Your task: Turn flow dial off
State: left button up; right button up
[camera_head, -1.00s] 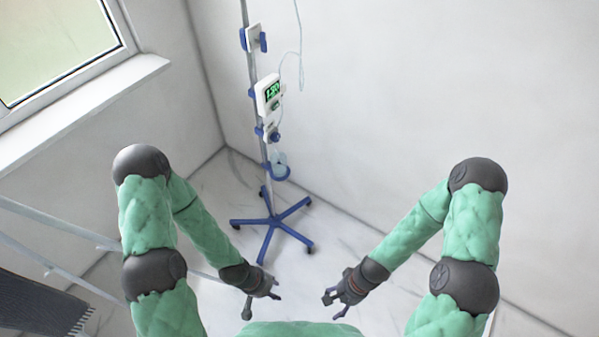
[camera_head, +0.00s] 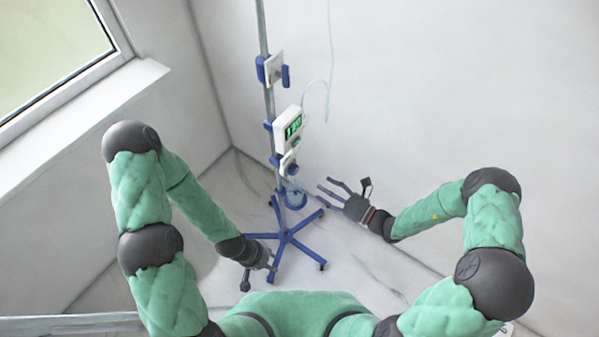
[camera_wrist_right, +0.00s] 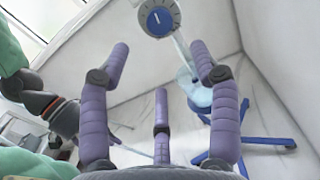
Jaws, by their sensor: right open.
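The flow dial (camera_head: 292,169) is a small blue knob on a white body on the drip pole, below the pump with the green display (camera_head: 289,129). In the right wrist view the blue dial (camera_wrist_right: 160,21) has a white mark and sits at the top, beyond my fingertips. My right gripper (camera_head: 335,192) is open and empty, to the right of the pole and a little below the dial, apart from it. Its spread purple fingers (camera_wrist_right: 160,70) also show in the right wrist view. My left gripper (camera_head: 268,260) is low, near the pole's base; its finger opening is too small to judge.
The drip pole (camera_head: 265,45) stands on a blue wheeled base (camera_head: 285,237) near the room corner. A clear tube (camera_head: 329,60) hangs beside it. A blue ring with a clear cup (camera_head: 295,196) is below the dial. A window (camera_head: 50,50) is at left.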

aim_at(296, 172)
jog(key=b+x, duration=0.2)
jog(key=x, duration=0.8)
jog(key=shift+w+a, duration=0.25)
jog(key=c, duration=1.2)
